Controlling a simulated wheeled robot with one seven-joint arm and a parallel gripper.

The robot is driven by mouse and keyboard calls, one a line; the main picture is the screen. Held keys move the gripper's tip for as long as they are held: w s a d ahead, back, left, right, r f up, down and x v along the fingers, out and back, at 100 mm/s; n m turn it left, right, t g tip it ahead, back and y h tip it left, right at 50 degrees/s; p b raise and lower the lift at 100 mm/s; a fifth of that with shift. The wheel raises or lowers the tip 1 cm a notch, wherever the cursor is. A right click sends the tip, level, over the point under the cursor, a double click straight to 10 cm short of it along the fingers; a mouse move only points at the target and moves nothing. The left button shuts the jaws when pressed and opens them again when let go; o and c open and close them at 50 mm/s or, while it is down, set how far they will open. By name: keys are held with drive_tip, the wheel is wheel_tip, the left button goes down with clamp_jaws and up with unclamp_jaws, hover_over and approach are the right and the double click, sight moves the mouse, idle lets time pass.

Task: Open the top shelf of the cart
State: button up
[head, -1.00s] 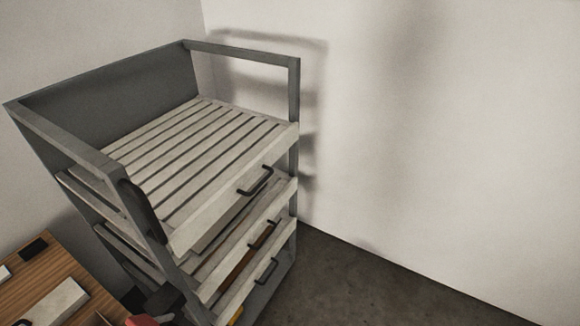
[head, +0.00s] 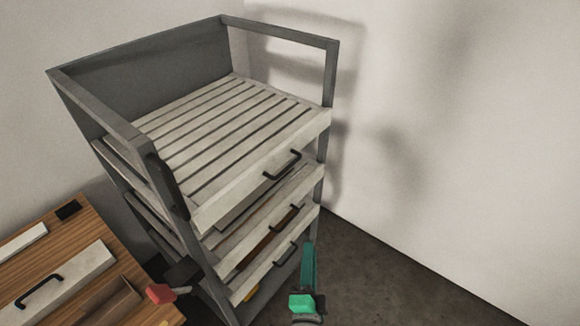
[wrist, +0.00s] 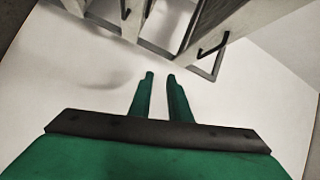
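The grey metal cart (head: 105,112) stands in the corner in the head view. Its top shelf (head: 215,125) is a pale slatted tray that looks pushed in between the posts. A dark bar handle (head: 283,166) sits on the shelf's front face. Two lower shelves with similar handles sit below it. In the wrist view my gripper (wrist: 160,77) has two green fingers apart with nothing between them. Cart parts with a dark handle (wrist: 213,46) show beyond the fingertips, apart from them; I cannot tell which shelf it belongs to. In the head view a green part of my arm shows in front of the cart's lower right.
A wooden table (head: 75,250) with a handled pale block (head: 60,285) is at lower left. A red object (head: 160,293) sits between table and cart. White walls stand behind and right. The dark floor (head: 390,275) right of the cart is clear.

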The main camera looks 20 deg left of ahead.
sight(290, 165)
drive_tip(key=w+a+r+m+y, duration=0.35)
drive_tip(key=w+a+r, duration=0.35)
drive_tip(key=w+r, duration=0.3)
drive_tip(key=shift+n+y, duration=0.35)
drive_tip(key=x, duration=0.9)
drive_tip(key=shift+w+a+r, duration=0.2)
drive_tip(key=shift+a+r, duration=0.15)
drive_tip(key=shift+r, duration=0.1)
clamp_jaws()
